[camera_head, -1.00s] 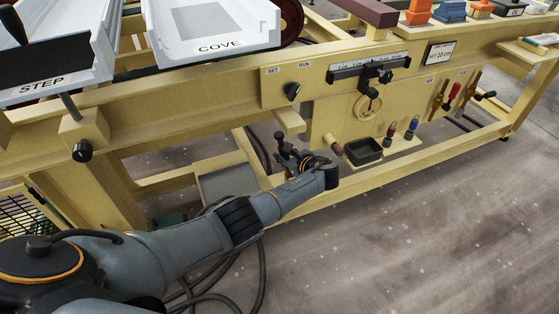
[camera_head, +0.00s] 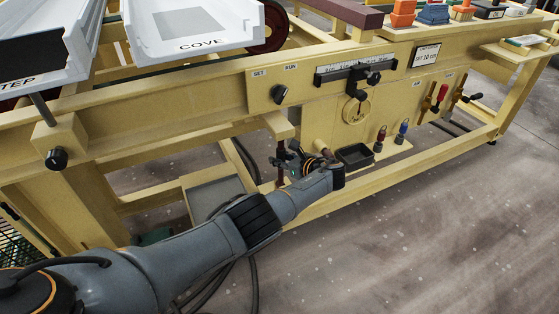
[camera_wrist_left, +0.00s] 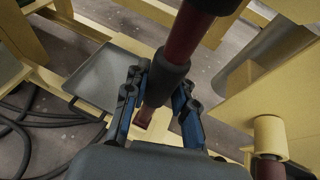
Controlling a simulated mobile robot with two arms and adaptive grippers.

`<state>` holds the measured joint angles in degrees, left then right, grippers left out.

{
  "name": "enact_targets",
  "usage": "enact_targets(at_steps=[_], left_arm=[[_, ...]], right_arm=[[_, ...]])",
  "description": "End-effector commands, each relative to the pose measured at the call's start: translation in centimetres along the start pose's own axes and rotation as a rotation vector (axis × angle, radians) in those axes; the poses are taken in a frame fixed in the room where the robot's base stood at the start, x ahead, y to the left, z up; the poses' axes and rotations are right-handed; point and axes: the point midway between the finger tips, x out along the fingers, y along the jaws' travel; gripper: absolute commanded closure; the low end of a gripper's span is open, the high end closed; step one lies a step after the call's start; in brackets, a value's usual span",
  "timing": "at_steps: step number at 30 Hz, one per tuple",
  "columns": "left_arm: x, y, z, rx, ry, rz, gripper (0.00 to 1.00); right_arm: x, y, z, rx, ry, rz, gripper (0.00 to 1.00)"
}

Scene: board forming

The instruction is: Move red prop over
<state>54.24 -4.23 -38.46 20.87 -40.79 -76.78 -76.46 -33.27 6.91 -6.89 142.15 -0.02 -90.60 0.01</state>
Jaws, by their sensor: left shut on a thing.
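The dark red prop (camera_wrist_left: 184,38) with a black collar runs between the fingers of my left gripper (camera_wrist_left: 158,108) in the left wrist view. The gripper is shut on it. In the head view my left gripper (camera_head: 290,160) is below a yellow block that juts from the bench frame. The dark red prop (camera_head: 280,174) shows as a thin upright piece beside the fingers. Its top is close under the block; I cannot tell whether they touch. My right gripper is not in view.
A grey tray (camera_head: 212,194) lies low to the left of the gripper. A black bin (camera_head: 354,155) and red and blue handled tools (camera_head: 380,138) stand on a ledge to the right. A yellow lower rail (camera_head: 400,168) runs behind my arm. Cables hang below.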

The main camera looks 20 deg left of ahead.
Motion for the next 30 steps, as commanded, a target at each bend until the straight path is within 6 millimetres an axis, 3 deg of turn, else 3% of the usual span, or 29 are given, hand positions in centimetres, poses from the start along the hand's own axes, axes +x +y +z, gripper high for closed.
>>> enact_targets(at_steps=[9,10,13,23,30], left_arm=[[-0.2,-0.2,0.0,0.008,-0.002,-0.008,1.00],[-0.2,-0.2,0.0,0.008,-0.002,-0.008,0.70],[-0.2,-0.2,0.0,0.007,-0.002,-0.007,0.50],[-0.1,-0.1,0.0,0.005,-0.001,-0.004,0.50],[-1.7,-0.2,0.0,0.003,-0.002,-0.006,0.50]], right_arm=[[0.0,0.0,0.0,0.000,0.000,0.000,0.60],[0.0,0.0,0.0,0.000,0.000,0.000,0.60],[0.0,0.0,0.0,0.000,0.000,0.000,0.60],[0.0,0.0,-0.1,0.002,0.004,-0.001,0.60],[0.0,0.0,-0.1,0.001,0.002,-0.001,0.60]])
